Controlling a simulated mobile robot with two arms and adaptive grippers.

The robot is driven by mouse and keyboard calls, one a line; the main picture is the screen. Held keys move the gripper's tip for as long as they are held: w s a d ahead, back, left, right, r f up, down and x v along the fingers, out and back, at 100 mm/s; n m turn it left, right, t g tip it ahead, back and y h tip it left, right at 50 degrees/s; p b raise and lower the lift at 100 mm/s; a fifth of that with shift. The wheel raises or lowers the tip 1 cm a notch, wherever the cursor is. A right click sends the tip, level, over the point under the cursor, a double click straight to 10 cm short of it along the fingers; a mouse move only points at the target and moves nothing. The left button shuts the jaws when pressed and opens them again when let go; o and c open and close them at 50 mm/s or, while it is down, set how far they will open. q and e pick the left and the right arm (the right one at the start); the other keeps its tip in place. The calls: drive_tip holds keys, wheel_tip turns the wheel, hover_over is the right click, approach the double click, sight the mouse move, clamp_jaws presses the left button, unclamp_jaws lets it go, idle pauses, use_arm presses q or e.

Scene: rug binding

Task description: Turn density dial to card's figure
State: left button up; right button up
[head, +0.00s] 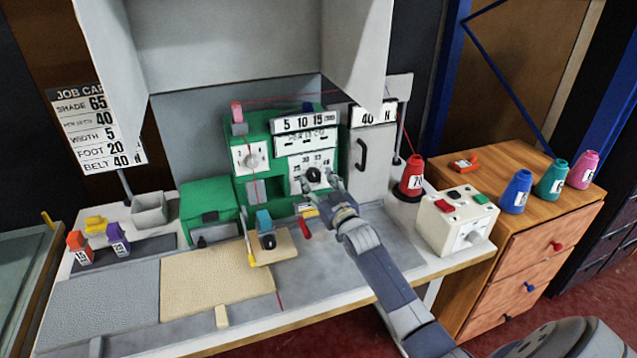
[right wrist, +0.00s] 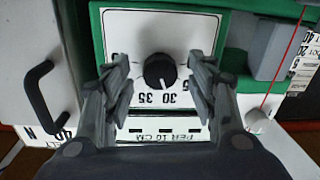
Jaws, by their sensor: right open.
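The density dial is a black round knob (head: 313,175) on a white plate marked PER 10 CM on the green machine (head: 262,186). In the right wrist view the knob (right wrist: 160,71) appears upside down, its pale mark toward the figures 30 and 35. Other figures are hidden by fingers. My right gripper (head: 322,186) is open, its fingers (right wrist: 160,82) on either side of the knob with gaps visible. The job card (head: 92,130) at the left reads 40 on its PER 10 CM line. My left gripper is not in view.
A grey cabinet door with a black handle (head: 361,155) stands right of the dial. Another dial (head: 252,161) is on the machine's left. A red cone (head: 412,176) and a white switch box (head: 457,219) stand right of my arm. A beige rug (head: 215,284) lies in front.

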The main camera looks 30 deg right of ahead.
drive_tip(key=shift+w, duration=0.2)
drive_tip(key=c, duration=1.1)
